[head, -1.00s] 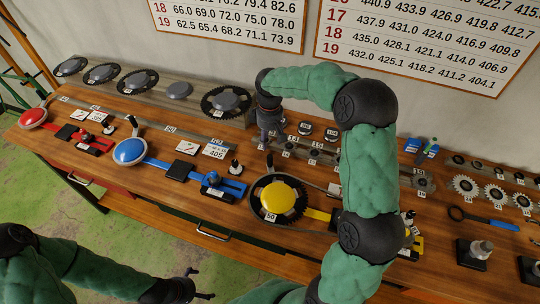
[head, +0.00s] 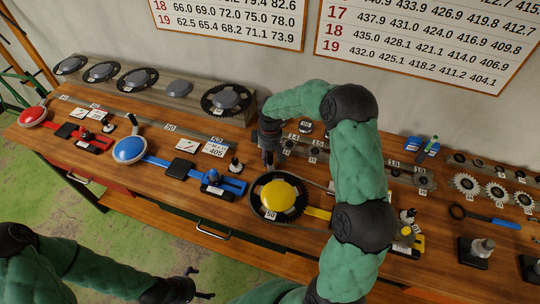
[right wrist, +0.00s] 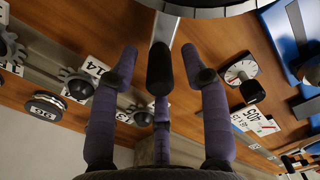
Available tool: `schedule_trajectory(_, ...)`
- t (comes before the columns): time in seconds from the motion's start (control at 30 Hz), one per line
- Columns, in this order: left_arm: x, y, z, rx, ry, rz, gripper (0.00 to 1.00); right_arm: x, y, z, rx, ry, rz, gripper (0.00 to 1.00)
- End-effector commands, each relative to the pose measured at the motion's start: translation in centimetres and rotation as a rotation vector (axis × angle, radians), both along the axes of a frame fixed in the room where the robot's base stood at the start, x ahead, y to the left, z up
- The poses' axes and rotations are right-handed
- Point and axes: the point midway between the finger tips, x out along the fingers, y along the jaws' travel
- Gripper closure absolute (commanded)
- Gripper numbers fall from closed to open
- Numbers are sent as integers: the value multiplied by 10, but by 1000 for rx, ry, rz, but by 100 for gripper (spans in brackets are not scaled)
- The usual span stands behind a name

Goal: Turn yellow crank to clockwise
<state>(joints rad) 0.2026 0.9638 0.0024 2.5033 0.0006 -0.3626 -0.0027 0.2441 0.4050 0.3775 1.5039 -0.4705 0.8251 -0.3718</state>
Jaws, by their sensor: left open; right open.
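The yellow crank wheel (head: 279,196) sits on the bench front, a yellow disc inside a black toothed ring, with a "50" tag. My right gripper (head: 269,158) points down just behind the ring's rear edge. In the right wrist view, my right gripper (right wrist: 160,58) is open, its fingers spread around a black handle (right wrist: 160,72). A silver crank arm (right wrist: 165,27) runs from the handle towards the dark ring at the top. I cannot tell whether the fingers touch the handle. My left gripper (head: 191,287) is open and empty in front of the bench.
The blue disc (head: 130,150) and red disc (head: 33,117) stand on the bench to the left. Numbered small sprockets (head: 304,149) lie behind the crank. A blue-handled tool (head: 490,220) and larger sprockets (head: 495,193) lie to the right.

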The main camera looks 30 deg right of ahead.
Motion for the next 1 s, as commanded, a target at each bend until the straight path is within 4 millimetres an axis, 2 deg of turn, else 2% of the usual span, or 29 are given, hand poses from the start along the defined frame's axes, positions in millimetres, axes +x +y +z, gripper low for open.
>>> schedule_trajectory(0.17,0,0,0,0,0,0,0,0,0,0,0,0,0,53)
schedule_trajectory(0.33,0,0,0,0,0,0,0,0,0,0,0,0,0,98)
schedule_trajectory(0.37,0,0,0,0,0,0,0,0,0,0,0,-1,0,100)
schedule_trajectory(0.73,0,0,-1,0,0,0,0,0,-2,1,0,-1,-15,100)
schedule_trajectory(1.0,0,0,-3,0,0,0,0,-5,-14,1,0,-2,-91,100)
